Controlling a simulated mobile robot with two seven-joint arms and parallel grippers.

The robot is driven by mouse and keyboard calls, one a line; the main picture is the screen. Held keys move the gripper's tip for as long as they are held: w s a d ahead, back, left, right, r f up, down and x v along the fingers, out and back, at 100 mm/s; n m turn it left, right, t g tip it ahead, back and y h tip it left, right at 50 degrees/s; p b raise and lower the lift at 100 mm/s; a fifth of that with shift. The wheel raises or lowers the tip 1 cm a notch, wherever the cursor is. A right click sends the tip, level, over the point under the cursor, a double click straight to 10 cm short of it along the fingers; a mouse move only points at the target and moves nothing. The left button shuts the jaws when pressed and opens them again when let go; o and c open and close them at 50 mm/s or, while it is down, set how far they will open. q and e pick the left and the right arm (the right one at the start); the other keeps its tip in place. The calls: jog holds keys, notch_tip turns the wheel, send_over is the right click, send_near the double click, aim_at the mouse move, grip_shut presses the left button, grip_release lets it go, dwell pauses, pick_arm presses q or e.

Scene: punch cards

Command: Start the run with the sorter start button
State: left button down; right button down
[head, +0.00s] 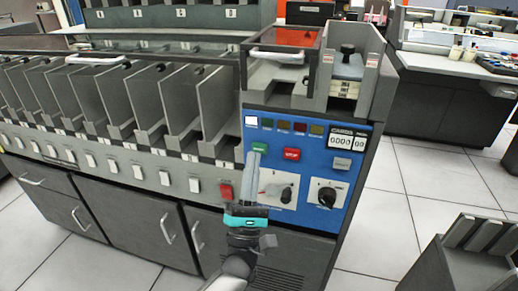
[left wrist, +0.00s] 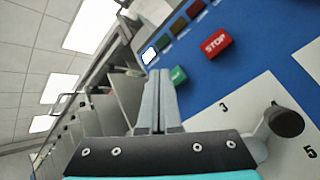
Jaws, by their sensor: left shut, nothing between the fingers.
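The sorter's blue control panel (head: 312,155) faces me at the right end of the machine. The green start button (head: 259,147) sits at the panel's upper left, left of the red stop button (head: 291,154). My left gripper (head: 252,160) is shut and empty, its fingertips just below the green button and overlapping its lower edge in the head view. In the left wrist view the fingertips (left wrist: 158,75) point at the panel, beside the green button (left wrist: 178,75), which is partly hidden behind them. The stop button (left wrist: 216,43) is clear of the fingers. Contact cannot be told. My right gripper is not in view.
A lever knob (head: 287,196) and a black dial (head: 326,196) are below the buttons. A white lamp (head: 251,121) is lit in the row above. A red switch (head: 226,191) is left of the gripper. Card pockets (head: 110,100) line the left side.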

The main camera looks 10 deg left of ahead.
pick_arm(q)
jog(key=shift+w, duration=0.1)
dwell(0.4)
jog(key=shift+w+b, duration=0.35)
jog(key=shift+b, duration=0.05)
